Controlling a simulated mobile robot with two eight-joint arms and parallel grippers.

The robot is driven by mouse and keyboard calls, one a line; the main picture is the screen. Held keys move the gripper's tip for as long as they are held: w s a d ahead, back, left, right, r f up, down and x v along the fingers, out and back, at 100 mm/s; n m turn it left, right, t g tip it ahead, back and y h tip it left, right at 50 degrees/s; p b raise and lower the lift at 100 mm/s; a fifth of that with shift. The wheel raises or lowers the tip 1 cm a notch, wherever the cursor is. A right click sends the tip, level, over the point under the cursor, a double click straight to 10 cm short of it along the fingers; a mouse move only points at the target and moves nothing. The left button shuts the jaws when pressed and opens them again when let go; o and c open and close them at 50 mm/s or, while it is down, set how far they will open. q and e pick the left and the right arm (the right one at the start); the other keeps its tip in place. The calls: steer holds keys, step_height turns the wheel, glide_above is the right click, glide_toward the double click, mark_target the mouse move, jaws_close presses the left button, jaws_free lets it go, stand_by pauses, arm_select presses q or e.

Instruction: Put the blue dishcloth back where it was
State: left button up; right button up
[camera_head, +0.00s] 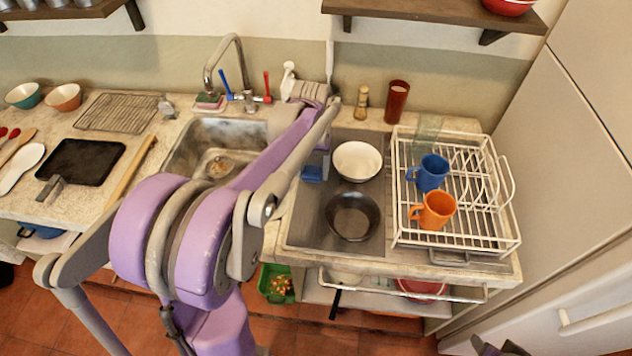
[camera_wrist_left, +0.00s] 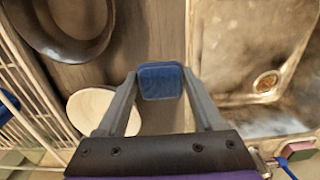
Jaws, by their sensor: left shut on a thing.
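The blue dishcloth (camera_wrist_left: 160,82) is folded into a small pad and sits between the two fingertips of my left gripper (camera_wrist_left: 159,74), which is shut on it. In the head view, the cloth (camera_head: 312,173) hangs below my left arm at the left edge of the grey drainboard (camera_head: 308,225), just right of the sink. I cannot tell whether it touches the surface. Part of my left gripper is hidden behind its own arm in the head view. A dark piece of my right gripper (camera_head: 497,348) shows at the bottom right edge; its jaws are unclear.
A white bowl (camera_head: 358,161) and a dark bowl (camera_head: 353,216) stand right of the cloth. A white dish rack (camera_head: 480,236) holds a blue mug (camera_head: 430,173) and an orange mug (camera_head: 434,211). The sink (camera_head: 208,140) with its tap (camera_head: 224,62) lies to the left.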

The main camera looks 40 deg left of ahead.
mark_target(313, 191)
arm_select(q)
steer(key=shift+f, duration=3)
steer(key=shift+f, duration=0.15)
steer(key=o, duration=1.2)
